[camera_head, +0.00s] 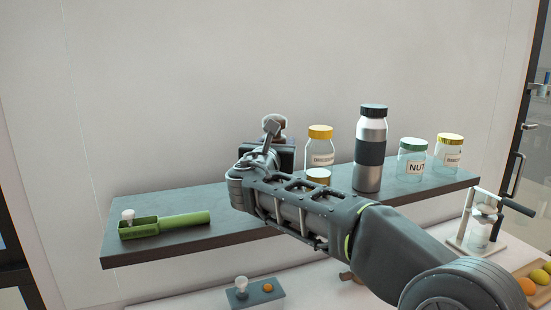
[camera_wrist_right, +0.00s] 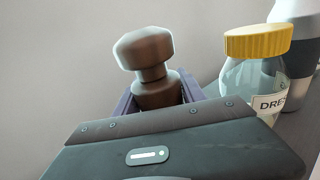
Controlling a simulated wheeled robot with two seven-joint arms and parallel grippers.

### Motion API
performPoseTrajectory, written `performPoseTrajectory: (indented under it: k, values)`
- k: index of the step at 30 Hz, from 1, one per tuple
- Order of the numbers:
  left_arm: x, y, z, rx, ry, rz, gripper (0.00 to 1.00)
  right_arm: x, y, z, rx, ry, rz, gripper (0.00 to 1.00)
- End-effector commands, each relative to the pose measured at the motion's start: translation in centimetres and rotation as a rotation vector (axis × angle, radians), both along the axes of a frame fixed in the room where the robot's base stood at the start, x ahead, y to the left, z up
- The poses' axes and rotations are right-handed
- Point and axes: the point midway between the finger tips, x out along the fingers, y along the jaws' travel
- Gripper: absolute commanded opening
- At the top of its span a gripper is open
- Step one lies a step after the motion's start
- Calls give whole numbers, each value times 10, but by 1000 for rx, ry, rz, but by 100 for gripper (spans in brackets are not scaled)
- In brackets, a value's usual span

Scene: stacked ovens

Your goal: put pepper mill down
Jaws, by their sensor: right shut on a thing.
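The brown pepper mill (camera_head: 273,123) shows above my right gripper in the head view, with its knob-shaped top visible and its lower body hidden. In the right wrist view the pepper mill (camera_wrist_right: 146,62) stands up between the dark jaws of my right gripper (camera_wrist_right: 155,100), which is shut on it. In the head view my right gripper (camera_head: 268,150) is over the grey shelf (camera_head: 225,226), near the back wall. Whether the mill's base touches the shelf is hidden. My left gripper is not in view.
Just right of the gripper stands a yellow-lidded jar (camera_head: 321,146), also in the wrist view (camera_wrist_right: 257,70). Further right are a steel bottle (camera_head: 370,150) and a green-lidded jar (camera_head: 412,160). A green tool (camera_head: 178,223) lies on the left. The shelf between it and the gripper is clear.

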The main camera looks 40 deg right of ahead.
Motion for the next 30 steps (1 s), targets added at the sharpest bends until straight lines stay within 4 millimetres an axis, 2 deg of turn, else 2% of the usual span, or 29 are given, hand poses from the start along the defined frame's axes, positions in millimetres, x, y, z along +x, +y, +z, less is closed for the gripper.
performPoseTrajectory:
  k: [7, 11, 21, 22, 30]
  values:
    - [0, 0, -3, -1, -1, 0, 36, -3, 1, 6, 0, -4, 0, 0]
    - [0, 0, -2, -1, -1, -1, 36, -4, 2, 18, 0, -4, 1, 0]
    - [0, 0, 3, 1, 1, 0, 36, -4, 2, 73, 1, -6, 1, 0]
    - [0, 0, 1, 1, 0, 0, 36, -7, 3, 74, 0, -6, 1, 0]
    - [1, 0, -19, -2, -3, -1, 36, -67, 21, 69, -2, -6, 0, 0]
